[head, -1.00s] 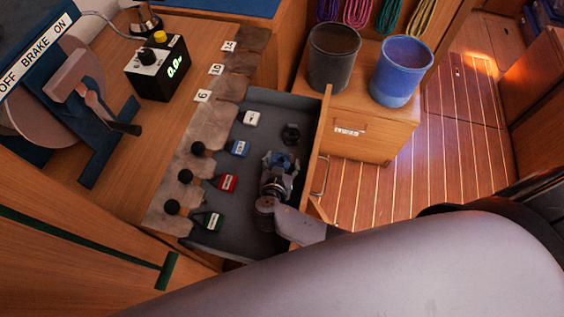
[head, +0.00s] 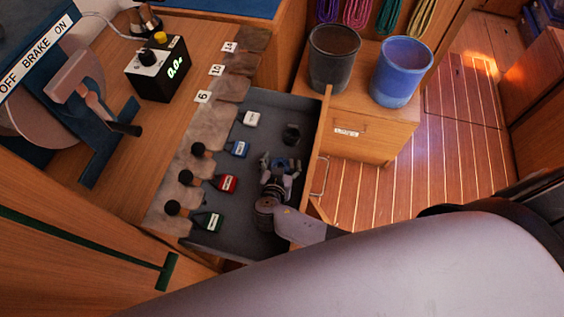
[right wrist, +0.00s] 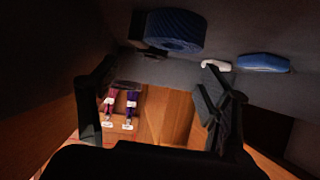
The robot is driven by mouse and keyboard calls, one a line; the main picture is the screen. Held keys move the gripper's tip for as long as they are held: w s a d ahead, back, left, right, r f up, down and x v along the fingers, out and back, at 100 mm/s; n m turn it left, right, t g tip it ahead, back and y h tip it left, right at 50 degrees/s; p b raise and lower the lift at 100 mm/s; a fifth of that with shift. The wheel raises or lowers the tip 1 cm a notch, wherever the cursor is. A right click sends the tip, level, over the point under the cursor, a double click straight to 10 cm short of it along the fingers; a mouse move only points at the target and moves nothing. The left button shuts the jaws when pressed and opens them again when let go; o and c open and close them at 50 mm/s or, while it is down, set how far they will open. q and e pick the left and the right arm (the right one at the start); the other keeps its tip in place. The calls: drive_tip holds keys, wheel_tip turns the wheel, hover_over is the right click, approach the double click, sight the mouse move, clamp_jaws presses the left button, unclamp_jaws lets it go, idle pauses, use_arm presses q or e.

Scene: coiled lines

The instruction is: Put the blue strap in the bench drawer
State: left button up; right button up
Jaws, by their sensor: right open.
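The blue strap is a ribbed dark-blue coil (right wrist: 176,31) at the top of the right wrist view, on the grey drawer floor, beyond my fingertips and apart from them. In the head view a bit of it (head: 280,161) seems to show at the gripper, mostly hidden. My right gripper (head: 280,168) is inside the drawer, fingers spread and empty; its open fingers (right wrist: 158,75) also show in the right wrist view. The bench drawer (head: 262,101) is pulled open. My left gripper is out of view.
White (head: 250,118), blue (head: 238,149), red (head: 224,183) and green (head: 208,222) labelled pieces lie along the drawer's left side. A dark object (head: 291,134) lies ahead of my gripper. A black pot (head: 334,62) and a blue pot (head: 401,75) stand on the cabinet beyond.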

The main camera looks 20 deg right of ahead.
drive_tip(key=v, duration=1.2)
drive_tip(key=shift+r+b, duration=0.25)
drive_tip(key=shift+b, duration=0.05)
